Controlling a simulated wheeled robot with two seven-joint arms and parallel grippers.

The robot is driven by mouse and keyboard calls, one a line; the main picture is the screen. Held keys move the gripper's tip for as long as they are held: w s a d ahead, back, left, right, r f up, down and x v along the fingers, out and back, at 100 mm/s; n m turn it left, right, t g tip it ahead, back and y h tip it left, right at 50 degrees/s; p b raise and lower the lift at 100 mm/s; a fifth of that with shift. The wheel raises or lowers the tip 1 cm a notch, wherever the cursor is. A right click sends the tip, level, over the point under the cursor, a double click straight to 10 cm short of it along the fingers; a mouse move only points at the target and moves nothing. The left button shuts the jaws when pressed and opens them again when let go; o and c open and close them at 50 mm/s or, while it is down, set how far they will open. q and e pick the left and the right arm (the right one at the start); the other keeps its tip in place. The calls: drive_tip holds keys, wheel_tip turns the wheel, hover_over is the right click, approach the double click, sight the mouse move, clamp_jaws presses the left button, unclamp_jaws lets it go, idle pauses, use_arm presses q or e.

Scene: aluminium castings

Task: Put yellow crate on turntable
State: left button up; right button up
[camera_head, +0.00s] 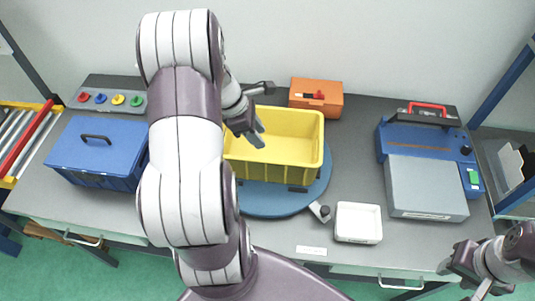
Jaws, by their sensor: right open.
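The yellow crate (285,170) is upright and looks empty, over the blue round turntable (275,205) in the middle of the bench. It appears to rest there, with small dark parts at its lower front edge. Its left end is hidden behind my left arm. My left gripper (258,133) is at the left part of the crate, its fingers over the crate's opening. The arm covers part of it, and I cannot tell whether it is open or grips the wall. My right gripper (462,278) is open and empty at the lower right, off the bench's front edge.
A blue lidded box (98,155) and a panel of coloured knobs (110,98) are at left. An orange box (316,98) stands behind the crate. A white tray (358,222) is right of the turntable. A blue-grey machine (428,185) fills the right side.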

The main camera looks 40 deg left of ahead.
use_arm(q)
drive_tip(key=w+d+r+n+t+y, duration=0.25)
drive_tip(key=w+n, duration=0.25)
drive_tip(key=n, duration=0.5)
drive_tip(key=w+d+r+n+t+y, duration=0.1)
drive_tip(key=w+d+r+n+t, duration=0.2)
drive_tip(key=n, duration=0.8)
drive_tip(key=s+d+f+n+g, duration=0.1)
drive_tip(key=s+d+n+g, duration=0.2)
drive_tip(key=n, duration=0.9)
drive_tip(key=s+d+f+n+g, duration=0.1)
drive_tip(key=s+d+n+g, duration=0.3)
drive_tip(key=s+d+n, duration=0.3)
drive_tip(key=s+n, duration=0.4)
drive_tip(key=n, duration=0.2)
drive_tip(key=shift+s+d, duration=0.2)
drive_tip(key=shift+s, duration=0.05)
